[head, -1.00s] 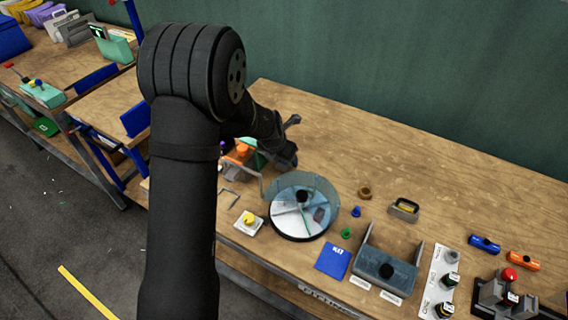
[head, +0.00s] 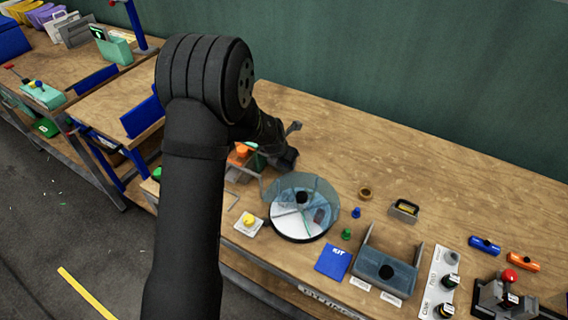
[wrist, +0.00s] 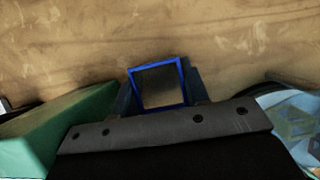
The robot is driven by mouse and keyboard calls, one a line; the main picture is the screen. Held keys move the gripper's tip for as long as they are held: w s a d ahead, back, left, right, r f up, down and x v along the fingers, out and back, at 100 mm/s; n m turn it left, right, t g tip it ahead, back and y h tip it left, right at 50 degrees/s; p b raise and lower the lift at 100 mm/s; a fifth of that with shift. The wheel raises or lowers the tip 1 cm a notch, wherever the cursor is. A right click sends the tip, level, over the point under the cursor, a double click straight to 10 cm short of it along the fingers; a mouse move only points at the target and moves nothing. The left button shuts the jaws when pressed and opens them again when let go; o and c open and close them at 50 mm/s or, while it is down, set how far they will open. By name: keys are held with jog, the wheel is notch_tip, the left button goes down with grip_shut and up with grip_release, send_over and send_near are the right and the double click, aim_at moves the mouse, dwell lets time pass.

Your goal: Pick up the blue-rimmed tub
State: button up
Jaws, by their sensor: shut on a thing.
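The blue-rimmed tub (wrist: 184,82) shows in the wrist view as a small square with a bright blue rim and a brownish inside. It sits between the two dark fingers of my gripper (wrist: 158,88), which are shut on it. Wooden tabletop shows beyond it; I cannot tell whether the tub touches the table. In the head view my gripper (head: 284,160) is over the left part of the bench, behind the round dish, and the tub is hidden there.
A green block (wrist: 60,125) is close left of my gripper in the wrist view. The round clear-walled dish (head: 290,225) stands in front. A blue KIT square (head: 333,262), a grey fixture (head: 385,272) and a red-knobbed press (head: 508,290) lie rightward. The rear tabletop is clear.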

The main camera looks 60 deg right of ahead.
jog(key=shift+r, duration=0.1)
